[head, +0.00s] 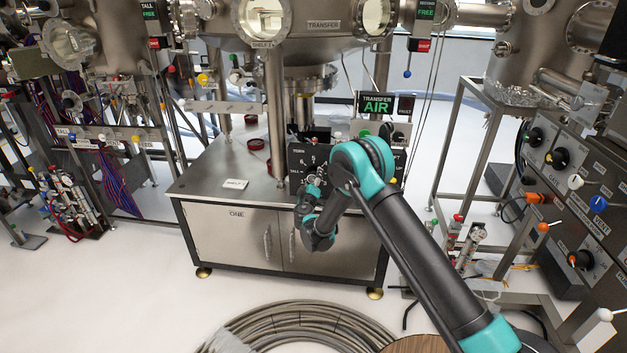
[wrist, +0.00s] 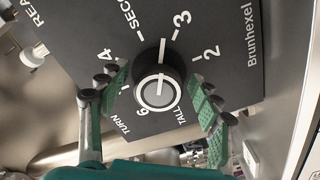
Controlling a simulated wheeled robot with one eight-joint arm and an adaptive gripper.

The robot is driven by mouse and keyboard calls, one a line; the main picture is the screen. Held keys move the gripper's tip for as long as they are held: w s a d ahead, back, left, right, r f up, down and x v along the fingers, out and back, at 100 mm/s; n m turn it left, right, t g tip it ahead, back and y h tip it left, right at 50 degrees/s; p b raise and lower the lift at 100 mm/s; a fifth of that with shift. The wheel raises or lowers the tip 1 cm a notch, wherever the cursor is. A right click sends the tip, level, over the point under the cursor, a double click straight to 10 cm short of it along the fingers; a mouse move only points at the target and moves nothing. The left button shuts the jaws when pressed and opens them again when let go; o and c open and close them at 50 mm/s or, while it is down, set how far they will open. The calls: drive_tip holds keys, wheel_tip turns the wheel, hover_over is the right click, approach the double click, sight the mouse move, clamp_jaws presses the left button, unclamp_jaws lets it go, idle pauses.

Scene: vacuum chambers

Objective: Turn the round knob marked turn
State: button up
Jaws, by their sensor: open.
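The round knob (wrist: 158,96) is black with a pale grey cap and a white pointer line. It sits on a dark dial panel (wrist: 225,55) with numbers, ticks and the words TURN and TALL. Its line points up in the wrist view, towards the tick near 3. My gripper (wrist: 158,80) is open, with one green-padded finger on each side of the knob. Gaps show between pads and knob; contact is not visible. In the head view the panel (head: 298,158) stands on the steel cabinet, and my gripper (head: 313,187) is before its lower right part, partly covering it.
The steel cabinet marked ONE (head: 230,232) stands under the chamber. A TRANSFER AIR display (head: 376,104) is behind my arm. A control panel (head: 575,175) with knobs is at the right. A coiled hose (head: 290,325) lies on the floor in front; floor at the left front is clear.

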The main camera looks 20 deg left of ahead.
drive_tip(key=v, duration=1.2)
drive_tip(key=shift+s+a+f, duration=0.1)
drive_tip(key=s+n+h, duration=0.2)
drive_tip(key=s+n, duration=0.3)
drive_tip(key=n, duration=1.5)
drive_tip(key=w+a, duration=0.1)
drive_tip(key=w, duration=0.4)
drive_tip(key=w+a, duration=0.1)
drive_tip(key=w, duration=0.5)
drive_tip(key=w+a, duration=0.1)
drive_tip(key=w, duration=0.4)
drive_tip(key=shift+w+r, duration=0.25)
drive_tip(key=shift+w, duration=0.1)
drive_tip(key=shift+c, duration=0.3)
